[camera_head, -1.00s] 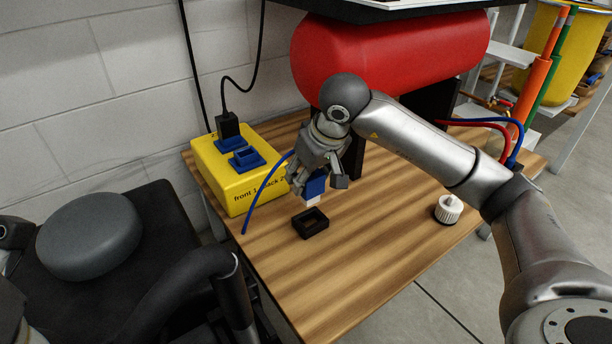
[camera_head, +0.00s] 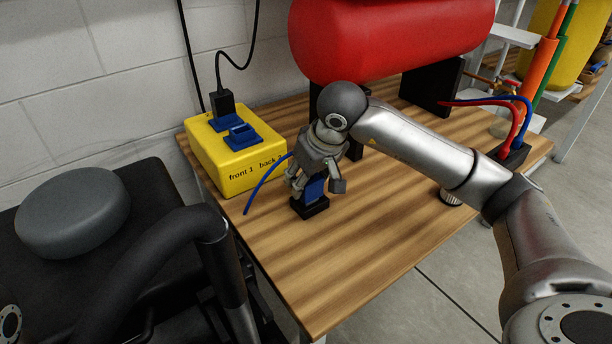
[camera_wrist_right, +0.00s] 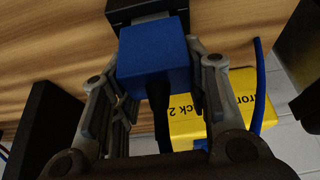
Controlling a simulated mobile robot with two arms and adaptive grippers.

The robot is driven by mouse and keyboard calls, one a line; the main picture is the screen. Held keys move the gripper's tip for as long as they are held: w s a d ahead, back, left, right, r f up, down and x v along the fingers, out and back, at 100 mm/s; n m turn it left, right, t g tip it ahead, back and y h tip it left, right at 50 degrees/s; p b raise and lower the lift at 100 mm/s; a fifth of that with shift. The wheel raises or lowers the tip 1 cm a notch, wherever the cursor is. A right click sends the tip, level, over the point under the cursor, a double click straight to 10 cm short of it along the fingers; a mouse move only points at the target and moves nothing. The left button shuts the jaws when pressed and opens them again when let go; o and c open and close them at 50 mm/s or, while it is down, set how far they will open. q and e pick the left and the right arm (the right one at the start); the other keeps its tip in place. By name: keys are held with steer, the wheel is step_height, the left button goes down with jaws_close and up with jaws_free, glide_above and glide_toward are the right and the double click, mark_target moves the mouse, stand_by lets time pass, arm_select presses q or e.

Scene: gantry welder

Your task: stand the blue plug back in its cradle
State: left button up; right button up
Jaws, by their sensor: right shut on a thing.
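The blue plug (camera_head: 314,189) is upright in my right gripper (camera_head: 317,186), with a finger on each side of it. The small black cradle (camera_head: 311,208) is on the wooden table directly under the plug. In the right wrist view, the plug's blue block (camera_wrist_right: 155,52) lies between the fingers, against the black cradle (camera_wrist_right: 137,9). A thin pale edge of the plug shows between them, so I cannot tell whether it is fully seated. The plug's blue cable (camera_head: 263,181) curves off to the left. My left gripper is not in view.
A yellow box (camera_head: 229,168) with blue sockets and a black plug (camera_head: 223,103) stands left of my gripper. A red tank (camera_head: 390,38) is behind. The table's front (camera_head: 345,270) is clear.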

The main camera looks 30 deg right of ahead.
steer(key=shift+f, duration=0.1)
steer(key=o, duration=1.1)
steer(key=shift+o, duration=0.2)
steer(key=v, duration=1.2)
